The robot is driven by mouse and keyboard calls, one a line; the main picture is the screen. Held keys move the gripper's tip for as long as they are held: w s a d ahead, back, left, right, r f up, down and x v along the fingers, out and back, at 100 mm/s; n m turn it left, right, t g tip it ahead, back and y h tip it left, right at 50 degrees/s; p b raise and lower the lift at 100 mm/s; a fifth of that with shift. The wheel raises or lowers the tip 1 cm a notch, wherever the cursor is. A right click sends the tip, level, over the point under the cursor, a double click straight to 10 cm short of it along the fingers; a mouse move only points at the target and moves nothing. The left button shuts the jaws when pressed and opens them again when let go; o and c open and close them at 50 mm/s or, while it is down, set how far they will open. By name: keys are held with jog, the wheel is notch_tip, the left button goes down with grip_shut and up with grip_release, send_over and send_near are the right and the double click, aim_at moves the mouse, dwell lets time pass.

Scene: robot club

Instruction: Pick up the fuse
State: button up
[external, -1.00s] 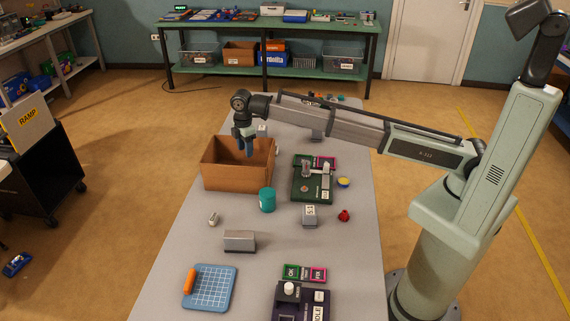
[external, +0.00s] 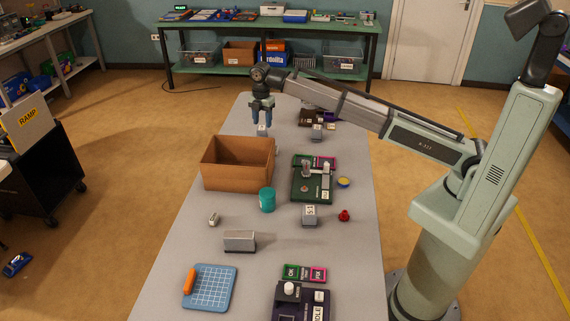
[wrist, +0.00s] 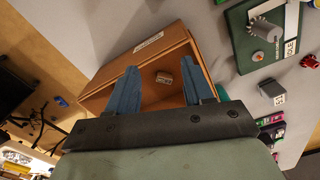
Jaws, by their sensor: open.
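My gripper (external: 262,120) is open and empty above the far part of the table, beyond the cardboard box (external: 222,178). Its two blue fingers (wrist: 159,66) are spread in the wrist view, with the open box (wrist: 152,42) beyond them. A small grey piece (wrist: 163,77) lies inside the box, between the fingers in that view; it may be the fuse, but it is too small to be sure. The near wall hides the box floor in the external view. Another small pale piece (external: 214,219) lies on the table in front of the box; I cannot tell what it is.
A teal cup (external: 267,200) stands by the box's right corner. A green device (external: 312,190) is right of the box.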

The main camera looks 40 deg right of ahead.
jog(key=w+d+n, duration=0.2)
jog(key=d+n, duration=0.2)
jog(key=d, duration=0.4)
send_near(276, 148)
notch_tip(276, 148, down, 10)
jog(key=shift+r, duration=0.15)
dwell(0.4)
grip_shut()
dwell(0.4)
